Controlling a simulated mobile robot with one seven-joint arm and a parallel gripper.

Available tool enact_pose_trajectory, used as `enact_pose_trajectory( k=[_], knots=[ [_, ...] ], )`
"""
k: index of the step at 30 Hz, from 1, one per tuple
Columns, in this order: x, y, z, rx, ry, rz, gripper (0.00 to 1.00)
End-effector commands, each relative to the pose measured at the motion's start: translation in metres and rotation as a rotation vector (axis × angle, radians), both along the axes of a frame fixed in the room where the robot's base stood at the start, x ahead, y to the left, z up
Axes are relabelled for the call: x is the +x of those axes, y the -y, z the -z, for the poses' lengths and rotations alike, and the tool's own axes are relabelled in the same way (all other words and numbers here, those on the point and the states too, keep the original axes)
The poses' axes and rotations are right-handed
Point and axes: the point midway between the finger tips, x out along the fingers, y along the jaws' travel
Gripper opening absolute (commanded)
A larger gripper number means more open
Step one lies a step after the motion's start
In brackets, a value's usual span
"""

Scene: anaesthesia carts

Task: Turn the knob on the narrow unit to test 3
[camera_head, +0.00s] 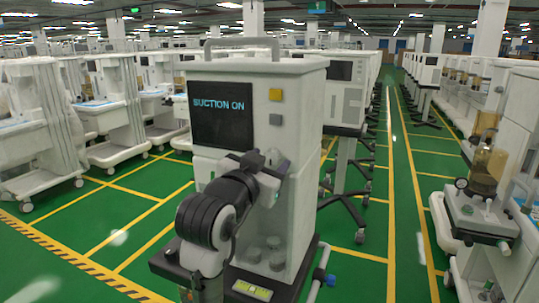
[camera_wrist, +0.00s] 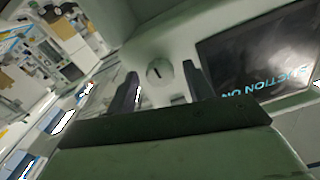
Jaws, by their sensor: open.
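The narrow unit (camera_head: 310,105) is a tall white cart with a dark screen (camera_head: 221,116) reading "SUCTION ON". The screen also shows tilted and upside down in the wrist view (camera_wrist: 262,55). A round pale knob (camera_wrist: 160,72) with a short dark mark is on the panel in the wrist view. My gripper (camera_wrist: 162,78) is open, with one dark finger on each side of the knob in the picture. I cannot tell whether either finger touches it. In the head view my gripper (camera_head: 266,164) is at the unit's front, below the screen, and largely hides the knob. No position labels are readable.
Round pale parts (camera_head: 274,252) sit low in the unit. Another cart (camera_head: 345,95) stands behind. A green aisle (camera_head: 405,190) is free to the right; more carts line the left.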

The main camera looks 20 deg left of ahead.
Motion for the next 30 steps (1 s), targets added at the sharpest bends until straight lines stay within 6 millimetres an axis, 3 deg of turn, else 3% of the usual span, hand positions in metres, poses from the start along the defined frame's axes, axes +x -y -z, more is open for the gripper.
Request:
enact_pose_trajectory(
  k=[4,13,23,30],
  knots=[
    [0.0103,0.0009,0.0002,0.0,-0.001,0.002,0.52],
    [0.0119,0.0008,0.0006,0.001,0.0,0.0,0.52],
    [0.0116,0.0007,0.0004,0.001,0.0,0.0,0.09],
    [0.0114,0.0007,0.0009,0.017,0.002,0.0,0.07]
  ],
)
